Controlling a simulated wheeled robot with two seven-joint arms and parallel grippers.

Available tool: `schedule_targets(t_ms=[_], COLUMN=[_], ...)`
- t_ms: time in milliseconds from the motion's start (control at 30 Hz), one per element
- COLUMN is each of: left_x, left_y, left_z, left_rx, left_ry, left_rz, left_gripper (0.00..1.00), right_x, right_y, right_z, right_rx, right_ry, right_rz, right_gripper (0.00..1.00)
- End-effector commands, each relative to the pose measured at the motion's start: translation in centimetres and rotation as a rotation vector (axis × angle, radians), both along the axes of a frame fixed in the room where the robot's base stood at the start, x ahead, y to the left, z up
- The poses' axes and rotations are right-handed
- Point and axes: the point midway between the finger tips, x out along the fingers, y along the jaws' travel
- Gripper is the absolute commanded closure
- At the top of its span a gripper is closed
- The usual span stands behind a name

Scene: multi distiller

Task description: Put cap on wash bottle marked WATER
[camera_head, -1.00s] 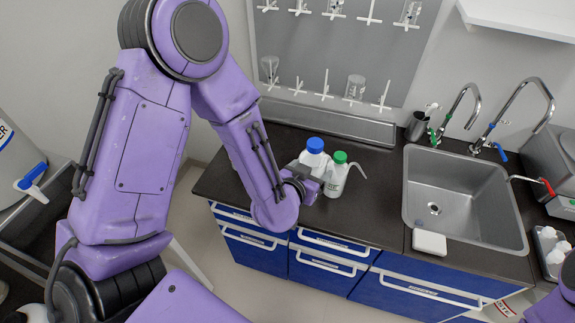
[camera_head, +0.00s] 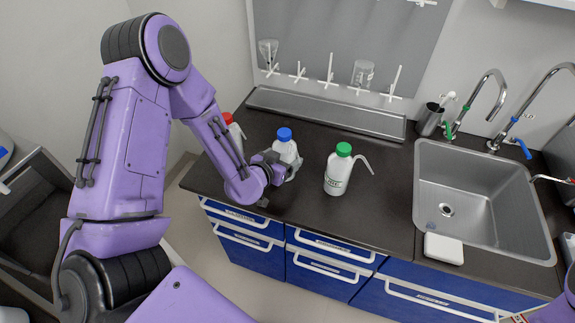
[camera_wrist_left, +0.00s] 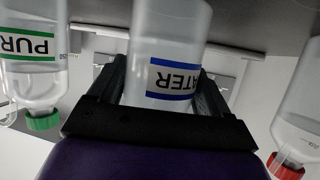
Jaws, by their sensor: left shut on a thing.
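The wash bottle marked WATER (camera_wrist_left: 171,50) is upside down in the left wrist view, its blue-edged label partly covered. In the head view the white bottle (camera_head: 287,152) is upright on the dark counter with a blue cap (camera_head: 284,134) at its top; no spout shows on it. My left gripper (camera_head: 283,172) is shut on this bottle's body, with a finger on each side in the left wrist view (camera_wrist_left: 160,85). The bottle's neck is hidden in the wrist view. I cannot tell how firmly the cap sits. My right gripper is out of view.
A green-capped bottle (camera_head: 338,175) with a bent spout stands to the right, apart from the held one. A red-capped bottle (camera_head: 234,133) stands left, partly behind my arm. A sink (camera_head: 470,200) with taps is at right. A drying rack is behind.

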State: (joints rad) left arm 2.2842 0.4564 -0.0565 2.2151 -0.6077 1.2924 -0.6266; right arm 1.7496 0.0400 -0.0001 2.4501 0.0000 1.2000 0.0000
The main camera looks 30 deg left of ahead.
Motion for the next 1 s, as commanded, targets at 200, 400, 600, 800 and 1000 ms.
schedule_targets(t_ms=[200,400,600,800,1000], left_x=[-0.1,-0.1,-0.1,-1.0,-5.3], left_y=[0.2,0.2,0.2,0.1,-0.1], left_z=[-0.4,-0.8,-0.8,-0.1,1.6], left_rx=[0.001,0.001,0.001,0.001,0.001], left_ry=[-0.004,-0.002,-0.002,-0.003,-0.003], left_rz=[0.004,0.004,0.004,0.002,0.003], left_gripper=[0.39,0.15,0.00,0.00,0.00], right_x=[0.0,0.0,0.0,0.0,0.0], right_y=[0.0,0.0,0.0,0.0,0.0], right_z=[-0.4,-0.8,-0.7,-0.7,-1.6], right_rx=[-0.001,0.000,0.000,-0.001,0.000], right_ry=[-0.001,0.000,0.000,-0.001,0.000], right_rz=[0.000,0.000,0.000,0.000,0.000], right_gripper=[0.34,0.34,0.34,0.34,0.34])
